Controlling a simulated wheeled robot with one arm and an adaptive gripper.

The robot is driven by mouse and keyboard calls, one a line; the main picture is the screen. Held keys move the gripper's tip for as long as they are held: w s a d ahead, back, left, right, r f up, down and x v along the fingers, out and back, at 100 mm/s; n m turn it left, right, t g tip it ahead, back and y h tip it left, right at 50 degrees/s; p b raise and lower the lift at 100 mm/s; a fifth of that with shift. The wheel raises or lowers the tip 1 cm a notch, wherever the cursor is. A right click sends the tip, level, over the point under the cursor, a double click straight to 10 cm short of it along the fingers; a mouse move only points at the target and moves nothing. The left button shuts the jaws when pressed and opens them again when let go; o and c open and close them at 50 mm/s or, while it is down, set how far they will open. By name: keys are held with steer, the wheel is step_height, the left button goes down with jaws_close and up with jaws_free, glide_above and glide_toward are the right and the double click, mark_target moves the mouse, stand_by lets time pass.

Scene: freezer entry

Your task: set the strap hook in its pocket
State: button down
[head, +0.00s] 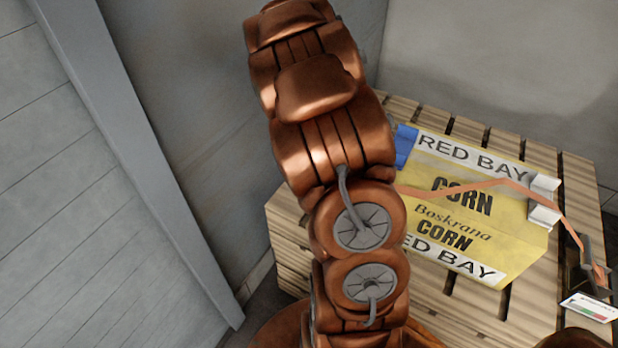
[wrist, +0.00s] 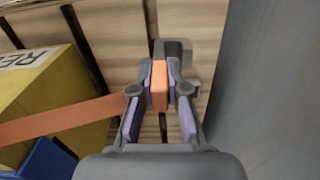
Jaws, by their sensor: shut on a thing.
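In the wrist view my gripper (wrist: 159,88) is shut on an orange block (wrist: 159,84), which looks like the grip of the strap hook. A grey bracket-like piece (wrist: 182,52) shows just beyond my fingertips, against the pallet boards. I cannot tell whether it is the hook's metal end or the pocket, or whether the two touch. The orange strap (wrist: 60,119) comes in from the left, across the box, to my left finger. In the head view the strap (head: 470,186) crosses the top of the box, and my arm hides my gripper and the hook.
A yellow corn box (head: 455,210) sits on a wooden pallet (head: 555,165). A blue corner guard (head: 405,146) and pale guards (head: 544,188) are on the box. A dark strap fitting (head: 588,270) is at right. A grey wall surface (wrist: 270,90) stands close right of my gripper.

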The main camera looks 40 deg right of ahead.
steer(key=w+d+r+p, duration=0.1)
steer(key=w+r+p, duration=0.3)
steer(key=r, duration=0.7)
steer(key=shift+d+r+p, duration=0.15)
steer(key=shift+r+p, duration=0.2)
steer(key=shift+p, duration=0.2)
steer(key=shift+w, duration=0.1)
steer(key=shift+w+d+f+b, duration=0.7)
steer(key=shift+d+f, duration=1.2)
steer(key=shift+f, duration=1.35)
steer(key=shift+w+d+f+b, duration=0.45)
steer(key=shift+d+f+b, duration=0.55)
steer(key=shift+d+f, duration=1.6)
steer(key=shift+w+d+f+b, duration=0.55)
steer(key=shift+d+f+b, duration=0.5)
steer(key=shift+f, duration=2.8)
steer(key=shift+d+f, duration=0.2)
steer(key=shift+f, duration=0.1)
steer(key=c, duration=1.1)
jaws_free()
steer(key=shift+r, duration=0.1)
